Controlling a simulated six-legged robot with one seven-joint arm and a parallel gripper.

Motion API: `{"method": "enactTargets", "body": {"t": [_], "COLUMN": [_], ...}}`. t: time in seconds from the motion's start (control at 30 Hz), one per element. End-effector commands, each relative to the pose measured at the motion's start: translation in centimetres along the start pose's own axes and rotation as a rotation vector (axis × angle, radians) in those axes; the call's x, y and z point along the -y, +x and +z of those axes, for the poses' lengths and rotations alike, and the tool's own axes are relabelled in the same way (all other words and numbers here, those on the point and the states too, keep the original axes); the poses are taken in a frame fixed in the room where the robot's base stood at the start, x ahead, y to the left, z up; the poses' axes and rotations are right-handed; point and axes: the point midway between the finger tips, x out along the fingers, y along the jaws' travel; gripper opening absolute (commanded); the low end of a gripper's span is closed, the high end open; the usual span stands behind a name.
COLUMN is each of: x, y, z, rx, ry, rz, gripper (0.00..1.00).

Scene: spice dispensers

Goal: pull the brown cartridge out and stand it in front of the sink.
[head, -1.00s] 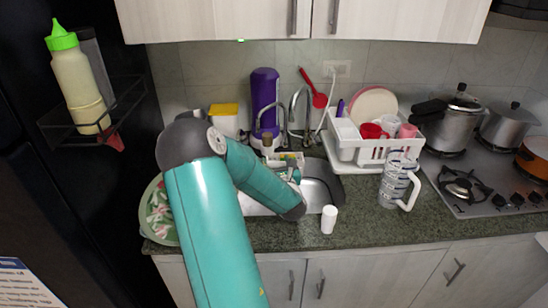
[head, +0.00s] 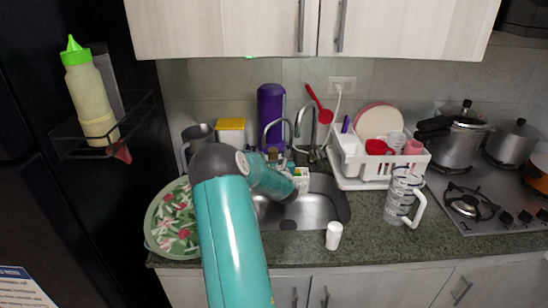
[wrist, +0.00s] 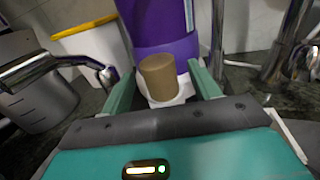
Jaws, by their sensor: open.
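The brown cartridge (wrist: 158,76) is a short cylinder with a flat top. It sits in a white holder at the foot of the purple dispenser (wrist: 165,30). My gripper (wrist: 160,68) is open, with one green finger on each side of the cartridge, and gaps show between them. In the head view the purple dispenser (head: 271,115) stands against the back wall, behind the steel sink (head: 335,205). A small brown patch (head: 273,152) shows at its foot. My forearm reaches towards it and hides part of the area; I cannot make out the gripper there.
A white cup (head: 333,236) stands on the counter in front of the sink. Taps (head: 305,115) rise right of the dispenser. A dish rack (head: 385,170) and clear jug (head: 401,195) stand further right.

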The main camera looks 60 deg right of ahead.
Motion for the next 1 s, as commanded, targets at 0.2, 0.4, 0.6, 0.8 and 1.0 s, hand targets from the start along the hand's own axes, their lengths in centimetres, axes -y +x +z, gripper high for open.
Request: {"method": "enactTargets", "body": {"t": [0.2, 0.4, 0.6, 0.8, 1.0], "x": [0.02, 0.02, 0.02, 0.01, -0.01], "y": [0.16, 0.14, 0.13, 0.13, 0.14], "z": [0.01, 0.01, 0.0, 0.07, 0.45], "rx": [0.0, 0.0, 0.0, 0.0, 0.0], "ry": [0.0, 0.0, 0.0, 0.0, 0.0], "rz": [0.0, 0.0, 0.0, 0.0, 0.0], "gripper": [0.61, 0.34, 0.23, 0.15, 0.15]}}
